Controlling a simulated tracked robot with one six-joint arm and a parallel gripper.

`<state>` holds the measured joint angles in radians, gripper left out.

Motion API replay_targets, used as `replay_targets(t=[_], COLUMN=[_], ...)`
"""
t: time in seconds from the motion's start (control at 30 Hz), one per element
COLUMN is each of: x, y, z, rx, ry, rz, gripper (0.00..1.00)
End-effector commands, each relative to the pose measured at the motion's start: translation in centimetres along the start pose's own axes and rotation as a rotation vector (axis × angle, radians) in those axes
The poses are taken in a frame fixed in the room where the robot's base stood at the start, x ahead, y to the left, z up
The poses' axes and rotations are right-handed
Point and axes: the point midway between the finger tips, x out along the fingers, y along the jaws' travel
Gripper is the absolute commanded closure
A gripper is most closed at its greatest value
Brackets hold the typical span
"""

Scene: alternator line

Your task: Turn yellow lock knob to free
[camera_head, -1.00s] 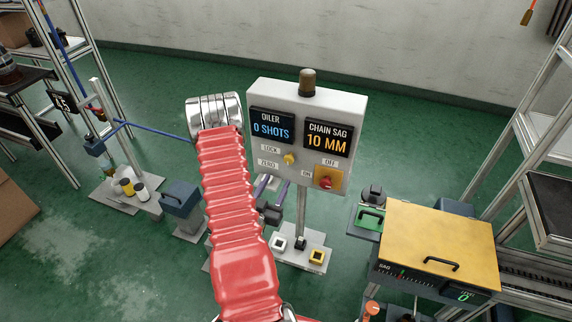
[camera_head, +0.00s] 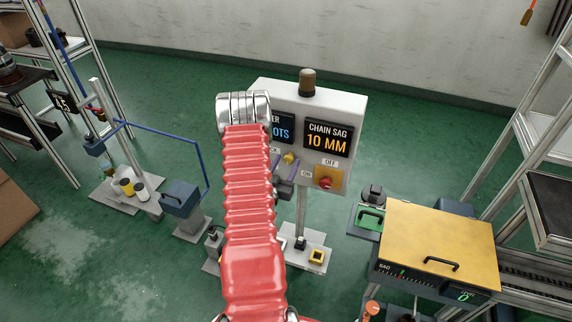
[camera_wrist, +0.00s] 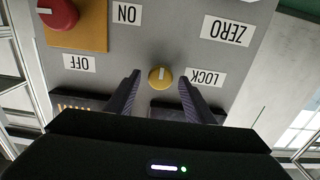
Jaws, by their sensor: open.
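The yellow lock knob (camera_wrist: 160,77) sits on the grey panel face in the wrist view, which shows the panel upside down. A small pale mark shows on it; which label it points to I cannot tell. The LOCK label (camera_wrist: 206,77) and the ZERO label (camera_wrist: 227,30) are to its right there. My gripper (camera_wrist: 158,80) is open, with one dark finger on each side of the knob and a gap on both sides. In the head view the knob (camera_head: 289,158) shows just right of my red arm, with the purple-grey fingers (camera_head: 284,168) near it.
A red switch (camera_head: 325,183) on a yellow plate, with ON and OFF labels, is beside the knob on the panel. The chain sag display (camera_head: 327,138) reads 10 MM. A yellow-topped machine (camera_head: 440,235) stands to the right.

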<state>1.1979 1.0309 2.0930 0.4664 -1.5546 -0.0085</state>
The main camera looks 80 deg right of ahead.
Motion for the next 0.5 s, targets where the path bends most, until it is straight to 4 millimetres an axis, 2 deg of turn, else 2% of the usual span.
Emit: replay_targets(t=[0.1, 0.5], x=[-0.02, -0.04], y=[-0.01, -0.03], z=[0.0, -0.01], rx=[0.0, 0.001], ry=[0.0, 0.0], rz=[0.0, 0.0], gripper=[0.53, 0.81])
